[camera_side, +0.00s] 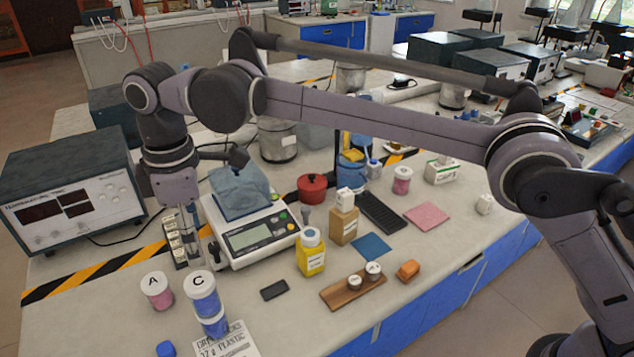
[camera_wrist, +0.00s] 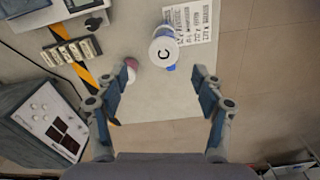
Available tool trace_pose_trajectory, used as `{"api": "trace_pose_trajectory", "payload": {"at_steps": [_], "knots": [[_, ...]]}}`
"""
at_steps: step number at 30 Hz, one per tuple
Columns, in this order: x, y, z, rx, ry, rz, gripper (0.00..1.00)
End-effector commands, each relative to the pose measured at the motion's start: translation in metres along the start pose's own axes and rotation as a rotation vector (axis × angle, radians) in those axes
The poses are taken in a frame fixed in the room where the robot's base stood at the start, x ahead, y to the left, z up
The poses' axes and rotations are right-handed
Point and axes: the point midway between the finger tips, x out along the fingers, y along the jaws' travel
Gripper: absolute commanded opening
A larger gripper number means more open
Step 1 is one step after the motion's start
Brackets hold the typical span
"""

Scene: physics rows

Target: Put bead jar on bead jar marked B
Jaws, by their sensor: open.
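A jar with a white lid marked C (camera_side: 202,292) and blue contents stands upright at the front left, apparently on another blue jar (camera_side: 214,326); that lower jar's lid letter is hidden. The C jar (camera_wrist: 163,48) also shows in the wrist view, ahead of the gap between my fingertips. Another pink jar (camera_side: 402,181) stands farther back. No letter B is readable. My gripper (camera_wrist: 164,72) is open and empty, above and behind the jars.
A balance (camera_side: 250,238) with a blue-grey load stands right of my gripper. A power-supply-like box (camera_side: 75,190) is at left. A blue cap (camera_side: 166,349) sits near the edge.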

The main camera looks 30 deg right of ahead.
Motion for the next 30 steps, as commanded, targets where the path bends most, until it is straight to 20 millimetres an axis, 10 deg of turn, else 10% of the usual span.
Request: {"api": "trace_pose_trajectory", "payload": {"at_steps": [14,30], "knots": [[-0.056,0.040,0.170,0.480,0.164,0.135,0.69],[-0.024,-0.020,0.360,1.029,0.370,0.312,0.69]]}}
